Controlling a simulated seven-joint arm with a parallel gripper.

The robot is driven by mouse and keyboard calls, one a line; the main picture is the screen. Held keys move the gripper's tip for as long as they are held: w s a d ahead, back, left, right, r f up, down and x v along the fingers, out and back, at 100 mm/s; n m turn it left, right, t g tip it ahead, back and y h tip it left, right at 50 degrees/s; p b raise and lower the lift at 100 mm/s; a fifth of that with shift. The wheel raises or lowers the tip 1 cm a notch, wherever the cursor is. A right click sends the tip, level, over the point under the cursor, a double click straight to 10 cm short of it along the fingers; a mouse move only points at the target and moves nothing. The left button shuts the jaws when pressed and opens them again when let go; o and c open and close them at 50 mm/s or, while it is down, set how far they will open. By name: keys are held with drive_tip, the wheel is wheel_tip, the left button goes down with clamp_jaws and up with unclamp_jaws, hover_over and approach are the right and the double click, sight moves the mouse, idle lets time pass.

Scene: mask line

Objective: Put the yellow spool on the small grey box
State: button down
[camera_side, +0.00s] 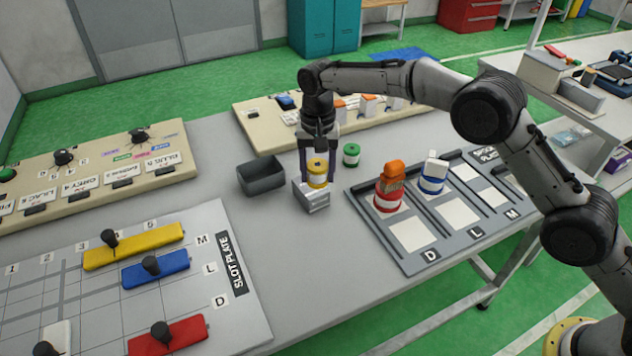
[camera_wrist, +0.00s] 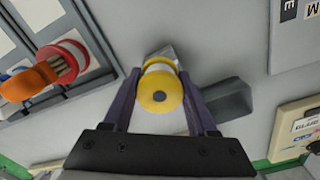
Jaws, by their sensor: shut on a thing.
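The yellow spool (camera_side: 317,169) is between the fingers of my gripper (camera_side: 319,175), upright, at the small grey box (camera_side: 311,196). In the wrist view the yellow spool (camera_wrist: 160,92) sits between the two fingertips of my gripper (camera_wrist: 159,80), with a corner of the small grey box (camera_wrist: 166,52) showing behind it. My gripper is shut on the spool. I cannot tell whether the spool's underside touches the top of the box or is just above it.
A tray (camera_side: 409,265) at right holds a red spool (camera_side: 387,203) and a blue-and-white spool (camera_side: 432,180). The slot plate (camera_side: 225,222) lies front left. Table between is clear.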

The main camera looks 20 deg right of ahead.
sight(316, 183)
drive_tip(key=shift+w+a+f, duration=0.1)
drive_tip(key=shift+w+f, duration=0.05)
drive_tip(key=shift+f, duration=0.75)
drive_tip(key=shift+w+f, duration=0.1)
drive_tip(key=shift+f, duration=0.8)
drive_tip(key=shift+c, duration=1)
unclamp_jaws()
drive_tip(key=shift+f, duration=0.15)
wheel_tip(316, 183, up, 11)
drive_tip(key=shift+r, duration=0.65)
